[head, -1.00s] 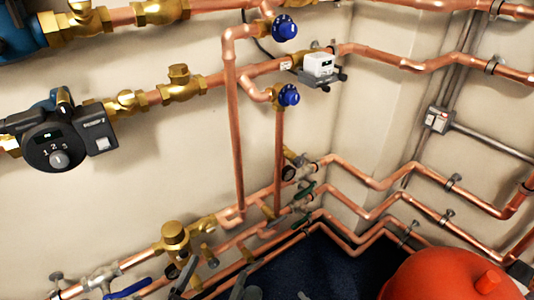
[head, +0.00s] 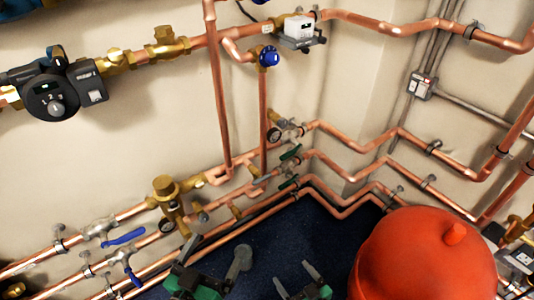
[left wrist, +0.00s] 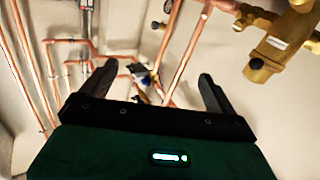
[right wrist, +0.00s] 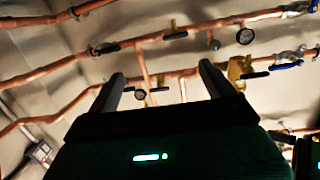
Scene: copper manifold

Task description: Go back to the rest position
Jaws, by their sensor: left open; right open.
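My left gripper (head: 195,265) is low in the head view, in front of the lower copper pipes. In the left wrist view its two dark fingers (left wrist: 150,85) stand wide apart with nothing held between them. My right gripper (head: 292,274) is at the bottom edge of the head view, over the dark blue floor and left of the red tank. In the right wrist view its fingers (right wrist: 162,82) are also apart and empty, with pipes behind them. Most of both arms is out of the head view.
The red tank (head: 425,265) stands at the lower right. Copper pipes (head: 330,168) with valves run along the wall. A pump (head: 50,92), a blue-handled valve (head: 122,238) and a white-topped device (head: 298,30) are on the pipework. Dark blue floor (head: 290,235) shows between.

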